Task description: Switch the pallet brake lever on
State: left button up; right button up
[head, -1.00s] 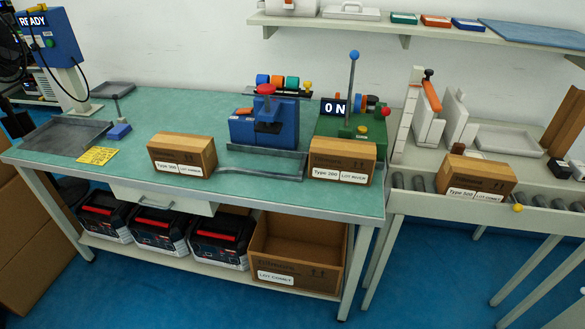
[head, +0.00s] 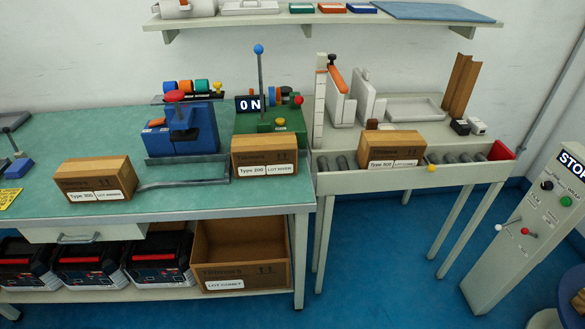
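A grey control pedestal (head: 500,240) stands at the right edge with a display reading STOP. Two short levers stick out of its face, one with a white knob (head: 498,227) and one with a red knob (head: 524,231). A black knob and a green button sit above them. The small labels are too blurred to tell which is the pallet brake. A tall upright lever with a blue knob (head: 259,49) stands on a green machine (head: 270,121) beside a display reading ON. Neither of my grippers is in view.
A green-topped bench (head: 95,140) holds cartons and a blue press (head: 183,130). A roller conveyor (head: 400,177) with a carton stands right of it. Blue floor (head: 385,255) is clear before the pedestal. A wooden piece (head: 577,290) shows at the bottom right corner.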

aim_at(525, 232)
jog(key=z, duration=1.8)
